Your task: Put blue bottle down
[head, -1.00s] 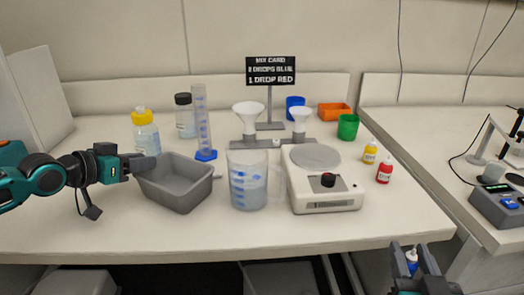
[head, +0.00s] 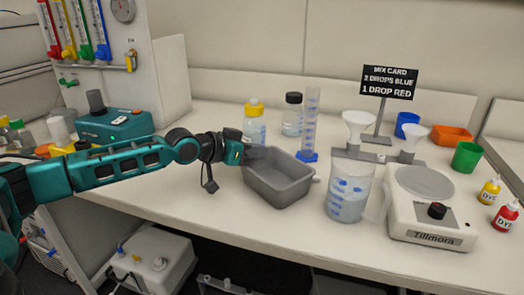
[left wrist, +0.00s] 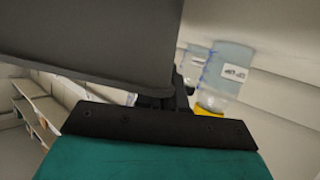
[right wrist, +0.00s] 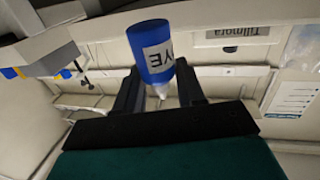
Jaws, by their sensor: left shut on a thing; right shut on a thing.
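The blue dye bottle (right wrist: 152,52) shows in the right wrist view, its white nozzle towards the picture's bottom. My right gripper (right wrist: 160,90) is shut on it at the nozzle end; neither shows in the head view. My left gripper (head: 258,152) is shut on the left rim of the grey tub (head: 282,190), which stands on the bench. In the left wrist view the tub's dark wall (left wrist: 100,35) fills the upper left.
A beaker (head: 348,190) of liquid and a Tillmora scale (head: 425,228) stand right of the tub. Yellow (head: 489,192) and red (head: 507,217) dye bottles stand at the far right. A yellow-capped bottle (head: 254,125) is behind the tub. The front bench edge has bare surface.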

